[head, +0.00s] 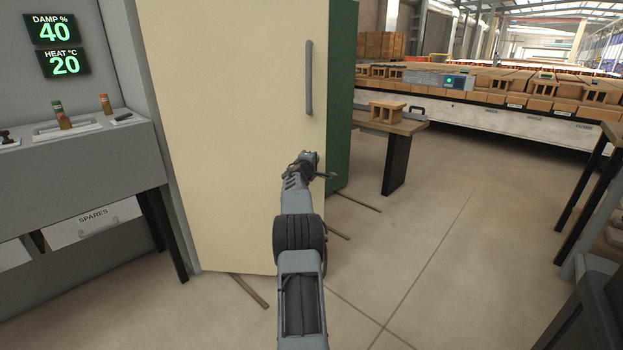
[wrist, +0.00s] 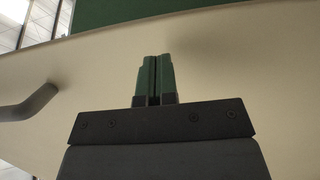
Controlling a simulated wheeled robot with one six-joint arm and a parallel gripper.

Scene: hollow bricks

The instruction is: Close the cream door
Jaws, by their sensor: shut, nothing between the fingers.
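The cream door (head: 235,120) is a tall flat panel with a vertical grey handle (head: 309,80) near its right edge. The green body (head: 342,90) shows behind that edge, its bottom farther back than the door's, so the door appears to stand out from it; how far I cannot tell. My gripper (head: 325,172) is at the door's right edge, below the handle. In the wrist view, the shut, empty fingers (wrist: 155,78) point across the cream door (wrist: 235,60); the handle (wrist: 30,104) is at left. Whether the fingertips touch the door I cannot tell.
A grey counter (head: 75,165) with a drawer marked SPARES (head: 82,222) stands left of the door. A small table (head: 403,127) bearing a hollow brick (head: 388,111) stands behind at right. Thin bars (head: 355,203) lie on the floor. Open floor (head: 440,240) extends right.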

